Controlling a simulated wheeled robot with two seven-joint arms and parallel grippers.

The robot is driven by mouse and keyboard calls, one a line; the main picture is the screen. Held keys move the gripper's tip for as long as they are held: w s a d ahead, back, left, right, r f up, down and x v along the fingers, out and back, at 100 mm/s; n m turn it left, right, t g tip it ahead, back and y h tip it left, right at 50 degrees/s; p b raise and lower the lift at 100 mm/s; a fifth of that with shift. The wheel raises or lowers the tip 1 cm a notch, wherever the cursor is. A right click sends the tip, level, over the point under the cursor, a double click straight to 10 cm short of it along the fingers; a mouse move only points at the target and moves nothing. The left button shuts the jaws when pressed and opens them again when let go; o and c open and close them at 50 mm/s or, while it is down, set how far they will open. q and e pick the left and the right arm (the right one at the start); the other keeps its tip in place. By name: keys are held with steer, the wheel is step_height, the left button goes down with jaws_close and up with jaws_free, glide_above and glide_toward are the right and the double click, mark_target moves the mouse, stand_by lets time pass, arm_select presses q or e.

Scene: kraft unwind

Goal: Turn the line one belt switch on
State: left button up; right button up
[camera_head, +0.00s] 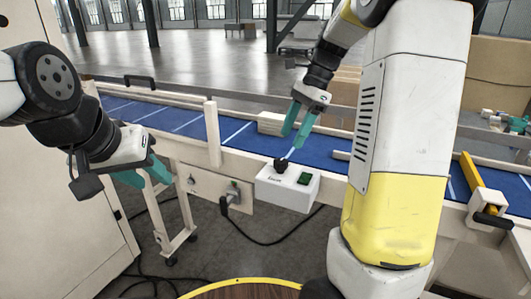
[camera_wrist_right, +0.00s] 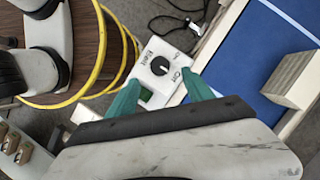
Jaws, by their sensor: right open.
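The belt switch is a white box (camera_head: 287,187) mounted at the near side of the blue conveyor. It has a black rotary knob (camera_head: 281,165) and a green button (camera_head: 305,178). In the right wrist view the knob (camera_wrist_right: 160,66) sits on the white box top (camera_wrist_right: 172,47) among small printed labels; its exact setting is too small to tell. My right gripper (camera_head: 293,139) is open and empty above the box, apart from the knob. Its teal fingers (camera_wrist_right: 160,80) flank the box in the wrist view. My left gripper (camera_head: 153,184) is open and empty, left of the box.
A blue belt (camera_head: 230,130) runs behind the box between pale rails. A plate with a grey handle (camera_head: 236,195) is left of the box, with black cable below. A yellow-handled lever (camera_head: 478,180) is at the right. A yellow-rimmed round wooden top (camera_head: 245,288) is in front.

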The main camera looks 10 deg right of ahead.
mark_target(281, 161)
steer(key=x, duration=0.7)
steer(key=shift+a+f, duration=0.1)
steer(key=shift+f, duration=0.15)
jaws_close()
